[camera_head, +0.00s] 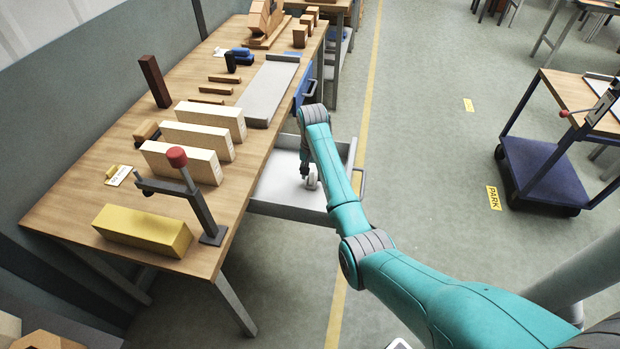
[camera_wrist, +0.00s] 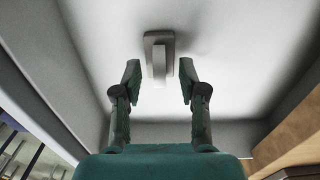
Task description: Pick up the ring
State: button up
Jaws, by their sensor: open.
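The pale grey ring (camera_head: 313,180) stands upright in the open drawer (camera_head: 285,205). In the wrist view the ring (camera_wrist: 158,58) shows edge-on as a narrow upright bar on a small rectangular base. My gripper (camera_head: 306,170) reaches down into the drawer at the ring. In the wrist view my gripper (camera_wrist: 160,76) is open, with one finger to the left and one to the right of the ring's near end. Gaps show on both sides, and the fingers do not appear to touch it. My gripper partly hides the ring in the head view.
The drawer's walls surround my gripper. The wooden bench (camera_head: 110,200) beside it carries a red-knobbed clamp (camera_head: 190,190), a yellow block (camera_head: 143,230), pale blocks (camera_head: 182,160) and a dark upright block (camera_head: 154,82). A blue cart (camera_head: 540,170) stands right; the floor between is clear.

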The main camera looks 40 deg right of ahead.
jog(key=shift+f, duration=0.25)
grip_shut()
